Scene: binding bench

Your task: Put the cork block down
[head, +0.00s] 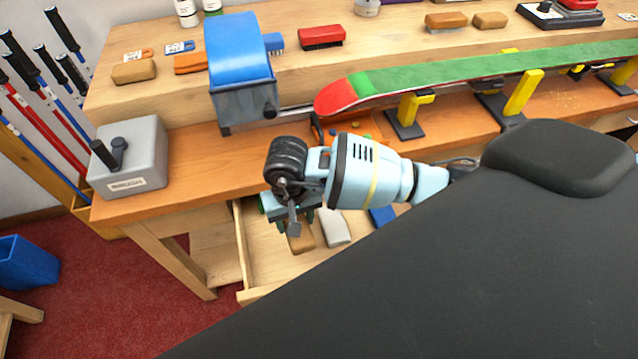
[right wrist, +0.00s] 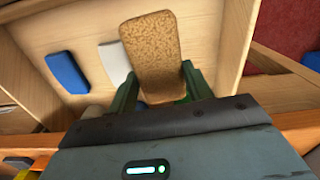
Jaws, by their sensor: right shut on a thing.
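The cork block (right wrist: 152,50) is a speckled tan block, held between the two green fingers of my right gripper (right wrist: 160,84). In the head view the cork block (head: 301,242) shows below my right gripper (head: 294,222), over the left part of an open wooden drawer (head: 243,245). The gripper is shut on it. The block's lower end is over the drawer floor; I cannot tell whether it touches. My left gripper is not in view.
Inside the drawer a whitish block (head: 334,228) lies close beside the cork block, and a blue block (head: 382,216) lies farther right. The bench above holds a grey box with a crank (head: 130,160), a blue-hooded machine (head: 238,55) and a clamped green-and-red ski (head: 450,72).

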